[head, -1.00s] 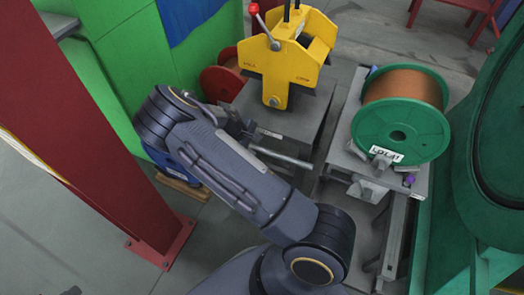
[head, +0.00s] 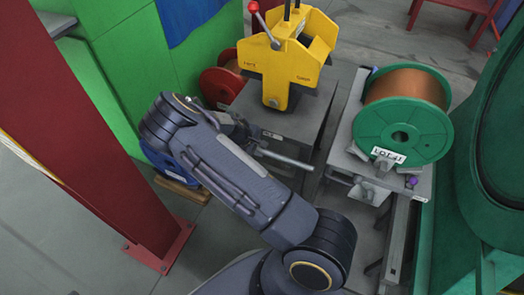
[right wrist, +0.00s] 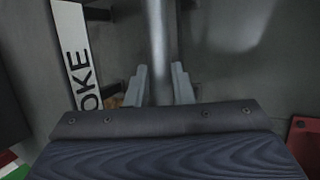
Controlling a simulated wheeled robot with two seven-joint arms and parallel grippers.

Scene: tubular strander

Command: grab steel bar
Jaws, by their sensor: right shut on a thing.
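The steel bar (head: 285,160) is a thin grey rod. In the head view it sticks out to the right from my right gripper (head: 244,138), below the yellow device. In the right wrist view the bar (right wrist: 158,40) runs up the picture between the two fingers of my right gripper (right wrist: 159,85), which is shut on it. The bar's other end is hidden behind the hand and wrist. I cannot tell whether the bar touches anything else. My left gripper is not in view.
A yellow device (head: 282,70) with a red-knobbed lever stands on a grey table (head: 292,122). A green spool (head: 402,145) of copper wire sits to the right. A red column (head: 75,130) stands at left. A white lettered plate (right wrist: 77,55) shows in the wrist view.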

